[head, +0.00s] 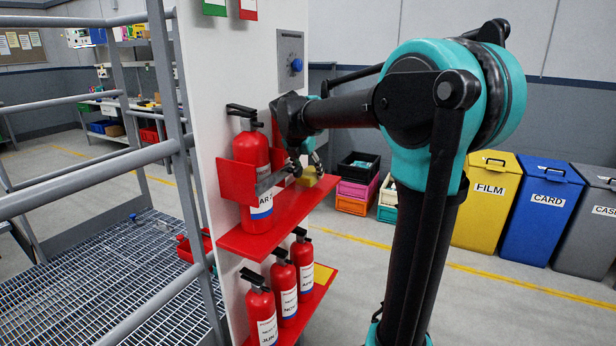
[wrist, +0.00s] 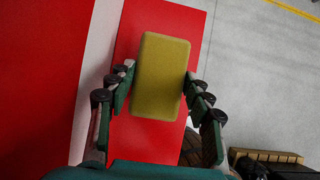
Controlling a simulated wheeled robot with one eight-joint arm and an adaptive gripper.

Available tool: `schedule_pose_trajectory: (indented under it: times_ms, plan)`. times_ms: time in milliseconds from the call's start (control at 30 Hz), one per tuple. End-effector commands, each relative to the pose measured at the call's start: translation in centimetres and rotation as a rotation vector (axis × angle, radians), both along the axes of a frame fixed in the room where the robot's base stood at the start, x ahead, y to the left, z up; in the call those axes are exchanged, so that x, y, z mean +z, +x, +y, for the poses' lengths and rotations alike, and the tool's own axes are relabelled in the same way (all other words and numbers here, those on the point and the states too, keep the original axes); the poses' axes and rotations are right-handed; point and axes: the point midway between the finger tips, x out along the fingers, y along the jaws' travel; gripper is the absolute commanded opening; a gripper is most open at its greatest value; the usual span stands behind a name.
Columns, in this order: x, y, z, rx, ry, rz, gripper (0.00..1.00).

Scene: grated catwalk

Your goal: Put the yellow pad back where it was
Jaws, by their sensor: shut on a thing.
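The yellow pad (head: 311,178) is between the fingers of my gripper (head: 308,160), by the right end of the upper red shelf (head: 268,235). In the wrist view the pad (wrist: 160,75) is a rounded block, slightly tilted, with a finger of my gripper (wrist: 158,92) against each long side. A red surface (wrist: 135,135) lies behind it. I cannot tell whether the pad touches the shelf. A fire extinguisher (head: 250,165) stands on the upper shelf, left of my gripper, in a red bracket.
Several extinguishers (head: 283,285) stand on the lower red shelf, beside a flat yellow patch (head: 322,275). The white panel (head: 215,90) rises behind the shelves, with a blue-knobbed box (head: 291,60). Grey railings (head: 170,110) are at left. Yellow (head: 485,205) and blue (head: 540,215) bins stand at right.

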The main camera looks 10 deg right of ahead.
Motion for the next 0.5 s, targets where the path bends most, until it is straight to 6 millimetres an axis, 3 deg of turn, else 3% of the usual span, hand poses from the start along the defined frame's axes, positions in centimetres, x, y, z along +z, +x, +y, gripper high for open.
schedule_pose_trajectory:
  times_ms: [167, 500]
  plan:
    - [-1.9, 0.2, 0.2, 0.0, 0.0, 0.0, 0.28]
    - [-2.2, 0.2, 0.3, 0.0, 0.0, 0.0, 0.28]
